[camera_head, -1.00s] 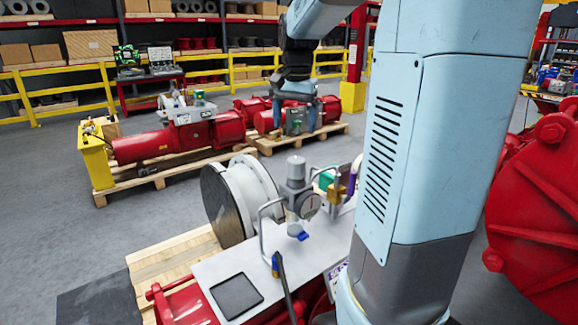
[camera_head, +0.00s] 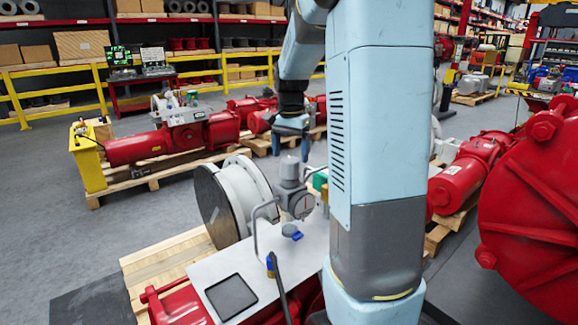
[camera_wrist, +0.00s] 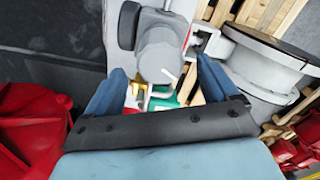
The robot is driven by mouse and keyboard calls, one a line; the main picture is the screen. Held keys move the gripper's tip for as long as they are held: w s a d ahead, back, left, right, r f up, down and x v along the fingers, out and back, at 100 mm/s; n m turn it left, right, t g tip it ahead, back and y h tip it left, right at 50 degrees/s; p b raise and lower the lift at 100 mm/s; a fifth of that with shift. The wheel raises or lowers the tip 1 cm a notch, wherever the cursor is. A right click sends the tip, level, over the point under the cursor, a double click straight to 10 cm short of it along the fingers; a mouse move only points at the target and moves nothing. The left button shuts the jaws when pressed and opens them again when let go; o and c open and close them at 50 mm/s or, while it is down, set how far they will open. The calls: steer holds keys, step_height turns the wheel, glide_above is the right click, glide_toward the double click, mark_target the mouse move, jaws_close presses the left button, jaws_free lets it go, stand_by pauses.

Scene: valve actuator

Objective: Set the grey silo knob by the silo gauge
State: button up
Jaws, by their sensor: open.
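The grey silo knob (camera_head: 290,170) is the upright cylinder on top of the regulator on the white plate. The round silo gauge (camera_head: 302,205) is on the regulator's body below it; its reading is too small to make out. In the wrist view the knob (camera_wrist: 158,52) is seen from above, and a dark round part beside it looks like the gauge (camera_wrist: 128,25), edge-on. My gripper (camera_head: 291,143) is open above the knob. In the wrist view its blue fingers (camera_wrist: 160,80) stand on either side of the knob, with space around it. I cannot tell the height gap.
A white flanged spool (camera_head: 245,198) stands left of the regulator. Bent grey tubing (camera_head: 256,228) and a blue valve handle (camera_head: 291,231) are close by the regulator. A dark square pad (camera_head: 231,296) lies on the white plate. Red machinery (camera_head: 535,200) is at the right.

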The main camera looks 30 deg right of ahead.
mark_target(290, 159)
steer(key=shift+f, duration=2.35)
steer(key=shift+c, duration=0.3)
steer(key=c, duration=0.9)
